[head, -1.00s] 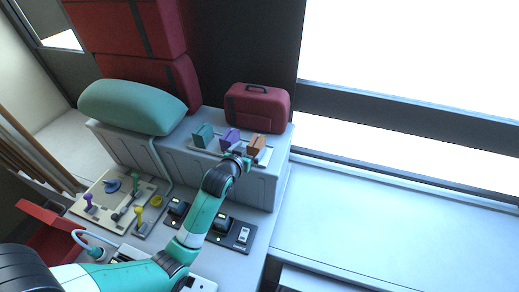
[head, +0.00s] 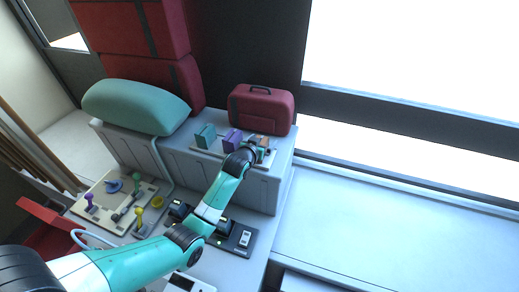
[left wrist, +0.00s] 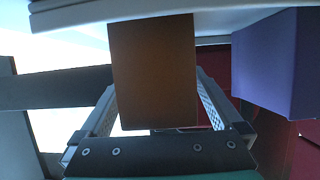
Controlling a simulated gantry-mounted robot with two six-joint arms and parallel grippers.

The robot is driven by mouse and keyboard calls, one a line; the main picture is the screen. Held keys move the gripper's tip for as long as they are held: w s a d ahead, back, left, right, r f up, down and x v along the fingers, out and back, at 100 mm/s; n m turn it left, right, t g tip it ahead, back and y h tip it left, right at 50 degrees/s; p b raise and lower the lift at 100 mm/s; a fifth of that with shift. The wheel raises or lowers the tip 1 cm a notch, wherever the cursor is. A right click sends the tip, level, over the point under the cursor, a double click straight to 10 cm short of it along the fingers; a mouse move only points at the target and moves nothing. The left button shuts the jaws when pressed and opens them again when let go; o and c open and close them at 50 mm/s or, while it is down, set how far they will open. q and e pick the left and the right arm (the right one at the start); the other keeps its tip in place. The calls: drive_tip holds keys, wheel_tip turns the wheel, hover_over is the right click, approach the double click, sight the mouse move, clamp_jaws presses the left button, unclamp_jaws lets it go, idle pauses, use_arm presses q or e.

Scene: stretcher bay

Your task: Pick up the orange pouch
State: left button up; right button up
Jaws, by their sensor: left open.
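The orange pouch (head: 263,139) stands at the right end of a row on a pale tray, mostly hidden behind my left gripper (head: 261,152) in the head view. In the left wrist view the orange pouch (left wrist: 152,75) fills the middle, with one finger of my left gripper (left wrist: 157,88) on each side of it. The jaws are open around the pouch; whether either finger touches it I cannot tell. My right gripper is in neither view.
A purple pouch (head: 232,141) stands close beside the orange one; it also shows in the left wrist view (left wrist: 275,62). A teal pouch (head: 205,136) stands further left. A red case (head: 262,108) is just behind. The white surface (head: 390,215) on the right is clear.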

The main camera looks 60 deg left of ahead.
use_arm(q)
clamp_jaws()
idle(0.3)
